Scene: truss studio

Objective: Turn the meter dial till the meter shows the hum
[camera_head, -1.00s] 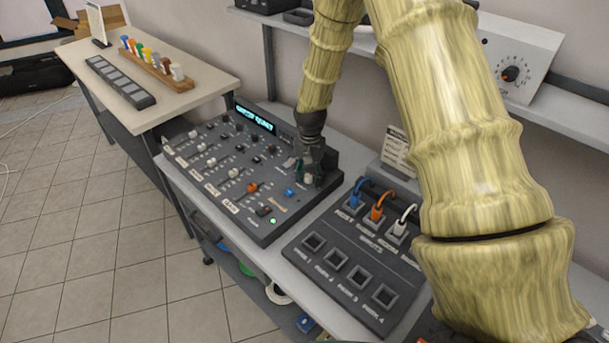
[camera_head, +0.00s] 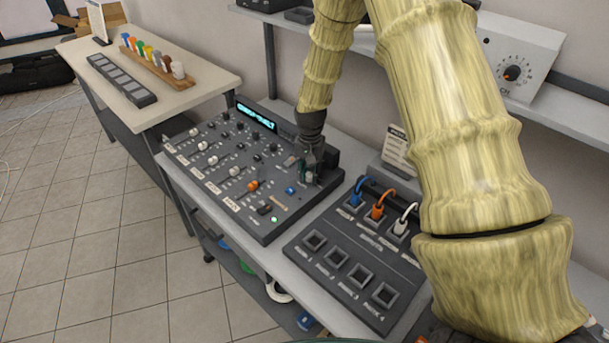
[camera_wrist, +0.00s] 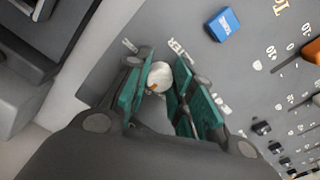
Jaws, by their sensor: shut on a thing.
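My gripper (camera_head: 308,172) points down at the console's right end. In the wrist view my gripper (camera_wrist: 158,90) has its green pads on both sides of the dial, shut on it. The lettering beside the dial is partly covered by the fingers. The console's display (camera_head: 256,117) glows cyan at the back; its text is too small to read surely. My fingers mostly hide the dial in the head view.
A blue button (camera_wrist: 224,24) sits close to the dial. An orange slider (camera_head: 253,185) and several white knobs lie left. A patch box (camera_head: 335,250) with blue, orange and white cables stands close on the right. A shelf (camera_head: 560,110) with a white dial box is above right.

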